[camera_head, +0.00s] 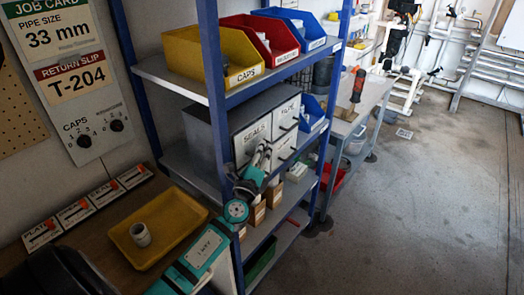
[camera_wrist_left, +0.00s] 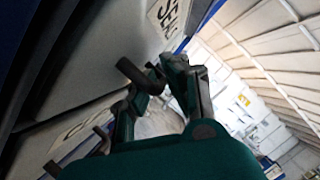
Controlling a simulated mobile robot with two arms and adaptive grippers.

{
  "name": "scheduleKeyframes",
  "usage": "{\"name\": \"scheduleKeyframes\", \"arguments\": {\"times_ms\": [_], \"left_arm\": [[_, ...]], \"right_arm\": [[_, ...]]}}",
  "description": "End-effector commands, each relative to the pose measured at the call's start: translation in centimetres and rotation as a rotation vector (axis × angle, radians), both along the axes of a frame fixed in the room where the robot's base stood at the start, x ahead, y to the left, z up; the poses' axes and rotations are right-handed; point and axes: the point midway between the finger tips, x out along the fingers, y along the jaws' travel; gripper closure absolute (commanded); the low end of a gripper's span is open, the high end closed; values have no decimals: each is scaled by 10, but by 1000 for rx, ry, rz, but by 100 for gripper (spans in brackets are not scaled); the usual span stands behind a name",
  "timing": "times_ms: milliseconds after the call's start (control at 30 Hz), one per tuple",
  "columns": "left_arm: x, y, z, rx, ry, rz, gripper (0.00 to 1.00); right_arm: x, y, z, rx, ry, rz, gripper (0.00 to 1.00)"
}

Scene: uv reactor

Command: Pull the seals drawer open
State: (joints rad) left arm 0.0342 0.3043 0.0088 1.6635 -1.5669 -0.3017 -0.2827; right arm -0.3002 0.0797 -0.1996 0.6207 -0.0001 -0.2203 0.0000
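A grey drawer cabinet (camera_head: 205,133) stands on the middle shelf of the blue-framed rack, with pale fronts facing right. The seals drawer (camera_head: 251,137) is its upper near front, marked SEALS, and looks closed. In the left wrist view the seals drawer (camera_wrist_left: 160,38) shows at the top, with its dark bar handle (camera_wrist_left: 132,70) sticking out. My left gripper (camera_head: 264,155) is at this front; in its wrist view the fingertips (camera_wrist_left: 164,72) are close together beside the handle's end. Whether they grip the handle is unclear. My right gripper is not seen.
Yellow (camera_head: 190,66), red (camera_head: 262,48) and blue (camera_head: 305,42) bins sit on the shelf above. Small boxes stand below the cabinet. The floor (camera_head: 410,210) at right is clear.

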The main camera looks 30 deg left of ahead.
Motion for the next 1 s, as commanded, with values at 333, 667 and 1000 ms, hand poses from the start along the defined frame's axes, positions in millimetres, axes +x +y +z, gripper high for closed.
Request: {"name": "scheduleKeyframes", "arguments": {"times_ms": [333, 667, 1000], "left_arm": [[0, 0, 0, 0, 1, 0, 100], [-2, -20, -1, -5, 0, 0, 100], [-8, -93, -3, -6, 1, -2, 100]], "right_arm": [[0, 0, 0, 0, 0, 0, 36], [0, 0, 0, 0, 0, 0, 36], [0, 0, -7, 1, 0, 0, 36]]}}
